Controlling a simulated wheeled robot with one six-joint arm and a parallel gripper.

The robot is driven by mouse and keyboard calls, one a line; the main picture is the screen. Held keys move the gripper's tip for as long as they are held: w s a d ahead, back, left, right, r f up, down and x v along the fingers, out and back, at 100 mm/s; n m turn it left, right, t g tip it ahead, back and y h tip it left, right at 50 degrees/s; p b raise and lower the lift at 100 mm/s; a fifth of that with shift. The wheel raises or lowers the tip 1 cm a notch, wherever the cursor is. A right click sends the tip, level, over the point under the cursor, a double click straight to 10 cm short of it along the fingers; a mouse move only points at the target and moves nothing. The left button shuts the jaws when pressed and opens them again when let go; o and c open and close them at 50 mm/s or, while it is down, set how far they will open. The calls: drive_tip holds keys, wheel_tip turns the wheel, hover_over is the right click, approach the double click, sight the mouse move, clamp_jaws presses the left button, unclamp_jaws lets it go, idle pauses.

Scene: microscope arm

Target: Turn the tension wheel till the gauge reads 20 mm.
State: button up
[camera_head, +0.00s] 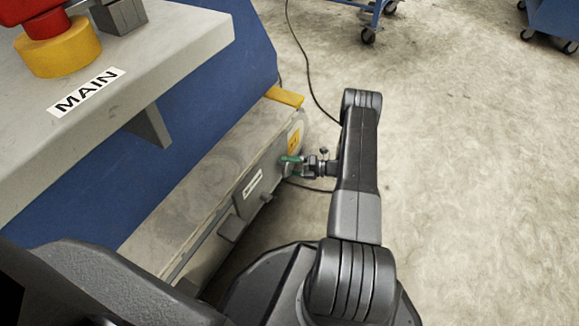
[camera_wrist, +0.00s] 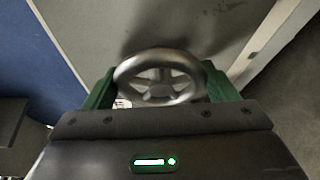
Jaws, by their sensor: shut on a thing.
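The tension wheel (camera_wrist: 160,62) is a grey metal handwheel with spokes, in the upper middle of the wrist view. My gripper (camera_wrist: 156,92) has its two green fingers on the left and right sides of the wheel, shut on its rim. In the head view my gripper (camera_head: 292,160) reaches left to the side of the grey machine housing, and the wheel is hidden behind the fingers there. I cannot make out a gauge reading; a small white marked patch shows beside the left finger in the wrist view, too small to read.
A grey machine housing (camera_head: 205,165) with a yellow warning label (camera_head: 294,141) and a white label (camera_head: 252,184) stands left of my arm. A panel marked MAIN (camera_head: 86,91) overhangs at upper left. A black cable (camera_head: 303,60) lies on the floor. Open floor (camera_head: 470,190) is at right.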

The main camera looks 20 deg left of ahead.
drive_tip(key=o, duration=0.9)
drive_tip(key=shift+o, duration=0.2)
drive_tip(key=p+v, duration=0.2)
drive_tip(key=v, duration=1.2)
drive_tip(key=shift+p, duration=0.35)
drive_tip(key=shift+a, duration=0.1)
drive_tip(key=b+x, duration=0.2)
drive_tip(key=x, duration=1.2)
drive_tip(key=shift+b, duration=0.35)
